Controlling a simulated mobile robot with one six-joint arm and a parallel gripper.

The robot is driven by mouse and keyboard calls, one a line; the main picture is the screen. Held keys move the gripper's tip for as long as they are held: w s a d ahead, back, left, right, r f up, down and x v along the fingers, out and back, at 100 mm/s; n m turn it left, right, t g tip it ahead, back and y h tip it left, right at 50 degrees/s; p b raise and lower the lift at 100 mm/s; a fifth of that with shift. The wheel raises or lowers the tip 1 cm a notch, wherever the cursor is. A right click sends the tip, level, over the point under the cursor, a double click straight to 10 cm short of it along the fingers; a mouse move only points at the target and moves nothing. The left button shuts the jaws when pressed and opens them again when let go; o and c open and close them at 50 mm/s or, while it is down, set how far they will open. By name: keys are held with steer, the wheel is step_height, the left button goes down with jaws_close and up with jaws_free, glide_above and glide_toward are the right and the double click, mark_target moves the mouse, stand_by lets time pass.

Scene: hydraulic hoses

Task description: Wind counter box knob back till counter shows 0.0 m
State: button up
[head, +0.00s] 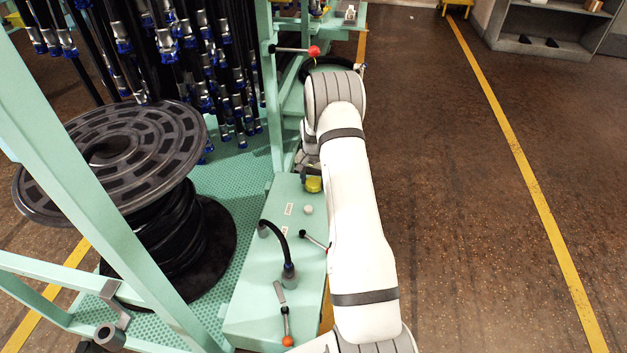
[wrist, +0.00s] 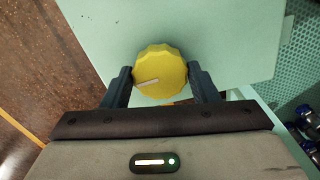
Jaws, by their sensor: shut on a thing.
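The yellow counter box knob (wrist: 160,72) is round with a scalloped edge and a pale pointer line toward its lower left in the wrist view. My gripper (wrist: 160,85) is shut on it, with one dark finger at each side. In the head view the knob (head: 313,184) shows at the edge of the pale green bench, partly beside my white arm. My gripper (head: 308,168) is mostly hidden by the arm there. The counter's display is not visible in either view, so I cannot read its value.
The pale green bench (head: 250,290) carries a bent black hose (head: 275,228), an orange-tipped lever (head: 287,325) and a red-tipped lever (head: 314,238). A large black hose reel (head: 165,160) and several hanging hoses stand left. The brown floor at right is clear.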

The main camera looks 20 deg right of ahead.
mark_target(314, 182)
steer(key=o, duration=1)
steer(key=shift+c, duration=0.2)
step_height(314, 182, up, 8)
steer(key=shift+f+p, duration=0.1)
steer(key=shift+p, duration=0.75)
